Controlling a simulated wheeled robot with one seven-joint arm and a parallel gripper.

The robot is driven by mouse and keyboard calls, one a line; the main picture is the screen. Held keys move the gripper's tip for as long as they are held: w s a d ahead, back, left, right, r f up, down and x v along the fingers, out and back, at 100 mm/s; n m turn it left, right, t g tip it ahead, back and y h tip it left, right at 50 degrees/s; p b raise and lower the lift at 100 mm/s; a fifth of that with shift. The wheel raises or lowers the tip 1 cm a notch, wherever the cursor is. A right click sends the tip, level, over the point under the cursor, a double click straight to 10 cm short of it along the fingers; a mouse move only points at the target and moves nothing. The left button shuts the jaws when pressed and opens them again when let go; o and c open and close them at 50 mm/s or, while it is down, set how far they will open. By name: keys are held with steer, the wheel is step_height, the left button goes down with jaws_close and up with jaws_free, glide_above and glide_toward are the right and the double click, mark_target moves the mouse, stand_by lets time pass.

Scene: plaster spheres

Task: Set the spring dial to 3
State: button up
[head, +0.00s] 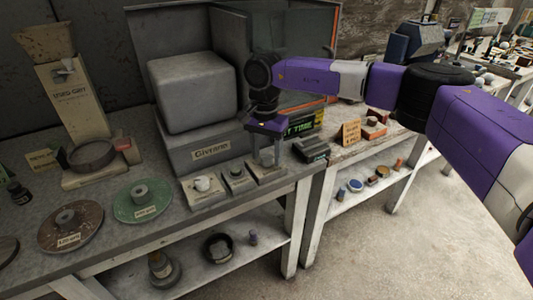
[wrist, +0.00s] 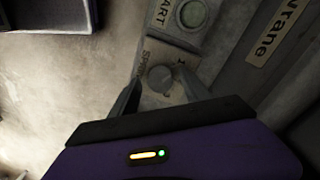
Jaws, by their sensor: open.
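The spring dial is a small round grey knob (wrist: 160,78) on a pale plate lettered "SPRI…" in the wrist view; the rest of the lettering is covered. In the head view its pale box (head: 265,172) is the rightmost of three in front of the grey Givrane machine. My gripper (head: 267,160) points down over this box. In the wrist view my gripper (wrist: 160,92) is open, with one finger on each side of the knob. I cannot tell whether the fingers touch it. The dial's setting cannot be read.
A start button (wrist: 192,14) sits beside the dial; its box (head: 237,178) is next to a box with a white knob (head: 202,185). A dark block (head: 311,149) lies to the right. The Givrane machine (head: 205,152) stands close behind. A green-lettered display (head: 302,127) is partly hidden.

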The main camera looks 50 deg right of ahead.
jaws_close()
steer(key=shift+r+m, duration=0.1)
steer(key=shift+m, duration=0.2)
steer(key=m+p, duration=0.1)
steer(key=m, duration=0.4)
steer(key=shift+p, duration=0.3)
steer(key=m+p, duration=0.1)
steer(key=m, duration=0.5)
steer(key=shift+d+r+m+p, duration=0.1)
steer(key=shift+m+p, duration=0.3)
steer(key=m+p, duration=0.2)
steer(key=m, duration=0.4)
steer(key=m+p, duration=0.2)
steer(key=m, duration=0.3)
steer(key=shift+m, duration=0.4)
